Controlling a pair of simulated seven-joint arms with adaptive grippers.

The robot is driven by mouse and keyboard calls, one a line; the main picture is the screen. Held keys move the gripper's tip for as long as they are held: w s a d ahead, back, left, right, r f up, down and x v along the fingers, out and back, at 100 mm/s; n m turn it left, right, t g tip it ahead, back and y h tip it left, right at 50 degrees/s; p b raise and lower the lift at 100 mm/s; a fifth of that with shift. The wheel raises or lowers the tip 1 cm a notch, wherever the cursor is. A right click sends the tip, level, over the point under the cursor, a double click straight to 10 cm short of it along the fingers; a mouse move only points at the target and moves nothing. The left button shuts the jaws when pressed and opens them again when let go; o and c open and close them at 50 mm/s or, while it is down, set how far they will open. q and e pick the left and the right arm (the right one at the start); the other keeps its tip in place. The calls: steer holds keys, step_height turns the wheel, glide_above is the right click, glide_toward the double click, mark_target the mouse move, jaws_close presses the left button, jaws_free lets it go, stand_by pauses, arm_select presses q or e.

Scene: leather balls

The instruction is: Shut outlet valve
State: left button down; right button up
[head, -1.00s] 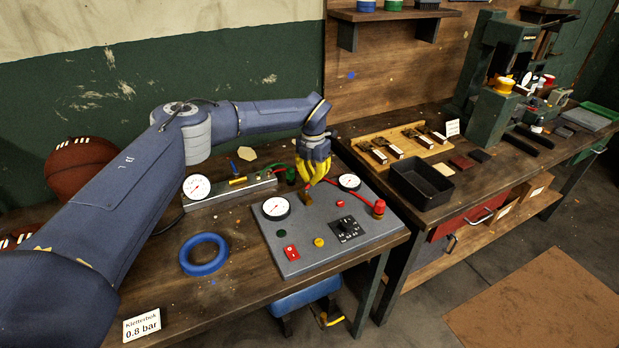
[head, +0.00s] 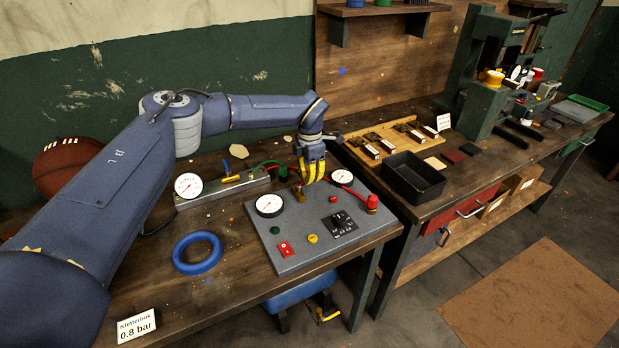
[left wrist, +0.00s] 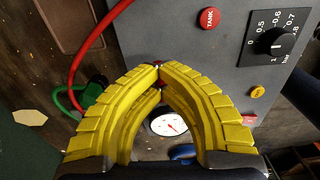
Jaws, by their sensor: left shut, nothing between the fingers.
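My left gripper (head: 309,182) is shut and empty, its yellow fingers pointing down over the back of the grey control panel (head: 292,240). In the left wrist view its fingertips (left wrist: 158,66) meet. A small brass fitting (head: 300,193) stands on the panel just left of the fingertips in the head view; I cannot tell whether they touch. A brass valve body (head: 231,178) with a blue lever (head: 227,166) sits on the grey manifold behind, left of the gripper. I cannot tell which part is the outlet valve. My right gripper is not in view.
White gauges stand at the panel's left (head: 269,204) and right (head: 342,177). A red knob (head: 372,203) rises at its right edge. Red and green hoses run close to the gripper. A blue ring (head: 197,253) lies left of the panel; a black tray (head: 412,177) is farther right.

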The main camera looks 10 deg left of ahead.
arm_select(q)
steer(key=c, duration=2.2)
jaws_free()
steer(key=shift+s+f, duration=0.15)
steer(key=shift+f, duration=0.1)
steer(key=c, duration=1.5)
jaws_free()
steer(key=shift+r, duration=0.15)
step_height(320, 180, up, 12)
